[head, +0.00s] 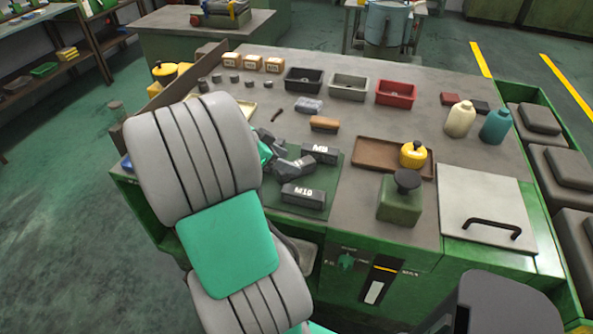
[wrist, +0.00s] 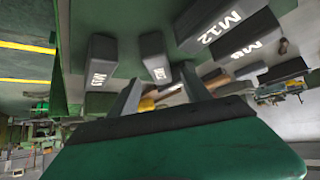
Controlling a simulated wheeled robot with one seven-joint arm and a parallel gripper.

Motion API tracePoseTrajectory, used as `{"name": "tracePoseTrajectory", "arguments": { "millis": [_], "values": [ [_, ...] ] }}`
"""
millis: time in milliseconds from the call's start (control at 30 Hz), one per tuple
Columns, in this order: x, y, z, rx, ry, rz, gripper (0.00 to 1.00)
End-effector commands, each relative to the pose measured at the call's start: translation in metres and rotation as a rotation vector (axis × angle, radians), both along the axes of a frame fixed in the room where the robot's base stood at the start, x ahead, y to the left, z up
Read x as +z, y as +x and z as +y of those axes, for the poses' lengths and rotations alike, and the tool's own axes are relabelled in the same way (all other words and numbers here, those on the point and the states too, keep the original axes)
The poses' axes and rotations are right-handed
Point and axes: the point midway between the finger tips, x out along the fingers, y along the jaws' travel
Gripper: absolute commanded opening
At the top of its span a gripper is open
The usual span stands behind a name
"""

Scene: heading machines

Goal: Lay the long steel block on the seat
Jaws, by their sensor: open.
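Several dark steel blocks with white size marks lie on a green mat (head: 325,180) at the front of the bench. The M10 block (head: 303,195) lies at the near edge of the mat, and the M8 block (head: 319,152) farther back. The wrist view shows the M12 block (wrist: 218,22) at the upper right, with two more blocks left of it. I cannot tell for sure which one is the long block, nor make out the seat. My gripper (wrist: 162,74) is open, its two fingers apart with nothing held, near the blocks. In the head view my arm partly hides it.
Behind the mat stand black, grey (head: 349,86) and red (head: 396,93) bins. To the right are a brown tray (head: 365,151), a green canister (head: 400,200), a grey lid with a handle (head: 485,195) and two bottles. Bare bench shows between them.

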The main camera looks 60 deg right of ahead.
Motion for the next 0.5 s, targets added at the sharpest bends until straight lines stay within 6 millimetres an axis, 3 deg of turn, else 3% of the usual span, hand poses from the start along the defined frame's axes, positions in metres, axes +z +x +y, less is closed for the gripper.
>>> {"name": "tracePoseTrajectory", "arguments": {
  "millis": [267,500],
  "values": [
    [-0.031,-0.019,-0.025,0.001,0.005,0.001,0.56],
    [-0.033,-0.019,-0.027,0.005,0.003,-0.001,0.56]
  ]
}}
